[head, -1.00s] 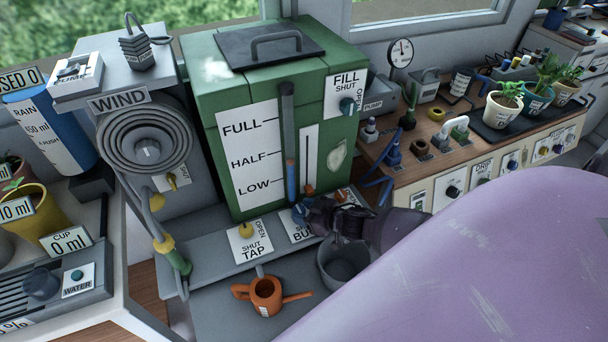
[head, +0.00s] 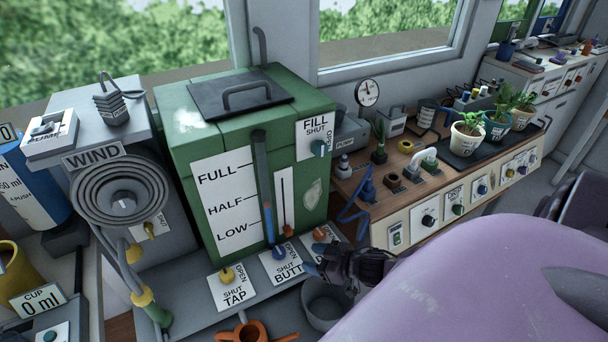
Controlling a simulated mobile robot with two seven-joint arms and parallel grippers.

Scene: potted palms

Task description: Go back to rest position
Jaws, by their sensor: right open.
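My right gripper (head: 312,262) is open and shows in the middle of the head view, with its dark fingers pointing left. It is just right of the BUTT sign (head: 287,268) and its blue knob, above the grey bucket (head: 322,306). I see nothing held between its fingers. My large purple right arm fills the lower right and hides what lies behind it. My left gripper is not in view.
The green tank (head: 205,140) stands behind the gripper, with the TAP sign (head: 232,294) in front. An orange watering can (head: 252,332) is cut off at the bottom edge. Potted plants (head: 466,130) stand on the bench at right.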

